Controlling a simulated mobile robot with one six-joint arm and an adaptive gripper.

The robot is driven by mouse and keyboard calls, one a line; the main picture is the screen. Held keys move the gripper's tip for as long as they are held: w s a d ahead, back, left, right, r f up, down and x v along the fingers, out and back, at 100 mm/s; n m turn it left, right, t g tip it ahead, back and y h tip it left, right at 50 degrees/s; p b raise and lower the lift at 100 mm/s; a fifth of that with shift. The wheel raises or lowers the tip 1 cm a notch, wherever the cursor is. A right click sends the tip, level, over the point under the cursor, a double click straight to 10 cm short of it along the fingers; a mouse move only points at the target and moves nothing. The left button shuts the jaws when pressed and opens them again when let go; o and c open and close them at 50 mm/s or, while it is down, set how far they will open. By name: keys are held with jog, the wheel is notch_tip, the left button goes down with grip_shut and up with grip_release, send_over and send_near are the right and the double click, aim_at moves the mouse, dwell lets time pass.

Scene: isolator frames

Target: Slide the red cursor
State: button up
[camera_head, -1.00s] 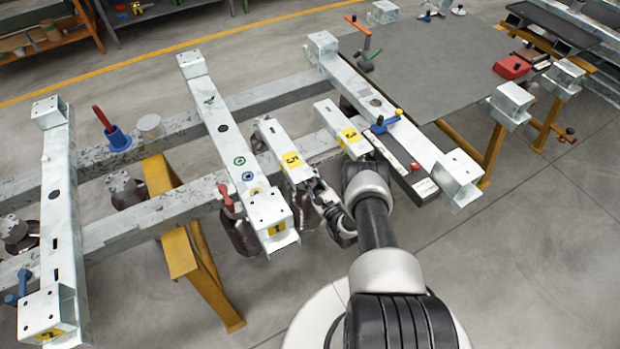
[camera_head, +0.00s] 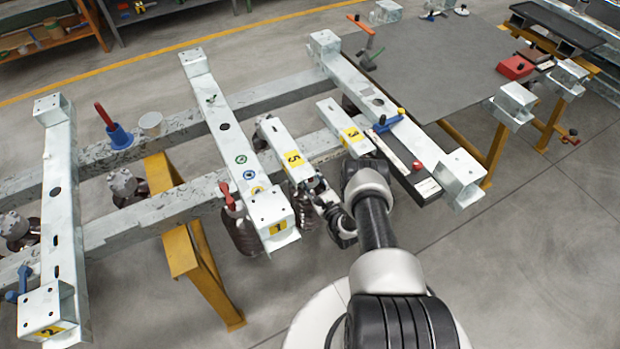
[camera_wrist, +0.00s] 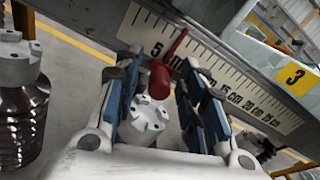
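The red cursor (camera_wrist: 160,78) shows in the wrist view as a red knob with a thin red pointer rising across a white scale (camera_wrist: 215,85) marked in centimetres. The pointer crosses the scale between the 5 and 15 marks. My gripper (camera_wrist: 163,80) has its blue-padded fingers apart, one on each side of the knob. Whether either pad touches the knob I cannot tell. In the head view my gripper (camera_head: 322,196) is beside the beam labelled 5 (camera_head: 286,153); the cursor is hidden there.
The beam labelled 3 (camera_head: 338,125) lies to the right of my gripper, then a long beam (camera_head: 362,92) with a black bar (camera_head: 398,152). The beam labelled 1 (camera_head: 225,125) lies to the left. A ribbed mount (camera_wrist: 22,115) stands left in the wrist view.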

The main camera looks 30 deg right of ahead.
jog(key=shift+s, duration=0.1)
jog(key=s, duration=1.1)
jog(key=shift+s+d, duration=0.2)
jog(key=shift+s, duration=0.2)
